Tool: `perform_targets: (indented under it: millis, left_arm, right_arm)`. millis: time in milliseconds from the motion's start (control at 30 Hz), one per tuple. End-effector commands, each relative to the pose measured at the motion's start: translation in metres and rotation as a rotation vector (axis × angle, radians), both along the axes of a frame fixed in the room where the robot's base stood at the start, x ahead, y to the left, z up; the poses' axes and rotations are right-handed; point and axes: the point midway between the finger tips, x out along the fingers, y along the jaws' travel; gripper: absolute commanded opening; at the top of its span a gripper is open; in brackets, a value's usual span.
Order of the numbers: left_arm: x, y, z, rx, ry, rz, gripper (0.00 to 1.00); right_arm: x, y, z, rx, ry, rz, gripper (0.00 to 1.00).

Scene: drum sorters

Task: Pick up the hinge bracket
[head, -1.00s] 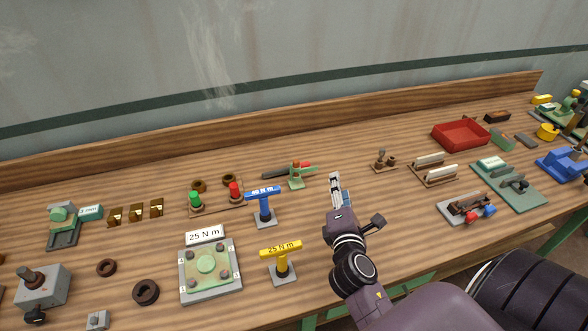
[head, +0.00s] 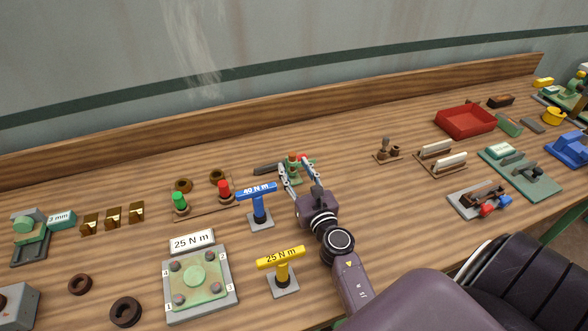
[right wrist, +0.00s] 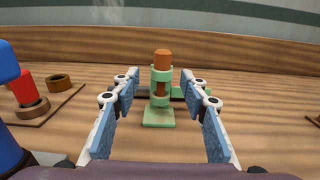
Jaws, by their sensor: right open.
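The hinge bracket (right wrist: 160,116) is a green upright piece with ring-like knuckles on a flat base, with an orange pin through it. It stands upright in the middle of the right wrist view. In the head view the hinge bracket (head: 293,162) is partly hidden by the fingers. My right gripper (head: 297,172) is open, with its fingers pointing at the bracket. In the right wrist view the gripper (right wrist: 160,80) has one finger on each side of the bracket, with gaps visible. My left gripper is not in view.
The blue 40 N m T-handle (head: 259,208) stands close to the left of my right gripper. A yellow 25 N m T-handle (head: 281,260) stands nearer. Red and green knobs (head: 223,193) sit on a board to the left. Bare table lies right of the gripper.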

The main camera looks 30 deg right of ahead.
Motion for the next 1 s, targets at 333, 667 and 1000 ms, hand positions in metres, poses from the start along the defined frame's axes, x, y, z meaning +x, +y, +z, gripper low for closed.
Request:
perform_targets:
  millis: [333,667,1000]
  left_arm:
    - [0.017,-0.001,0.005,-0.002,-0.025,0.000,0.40]
    - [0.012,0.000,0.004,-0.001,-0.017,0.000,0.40]
    - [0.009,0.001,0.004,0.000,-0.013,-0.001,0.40]
  right_arm:
    - [0.040,-0.012,0.001,0.001,-0.001,0.001,0.40]
    - [0.040,-0.012,0.000,0.001,0.000,0.001,0.29]
    - [0.040,-0.012,0.000,0.001,0.000,0.001,0.00]
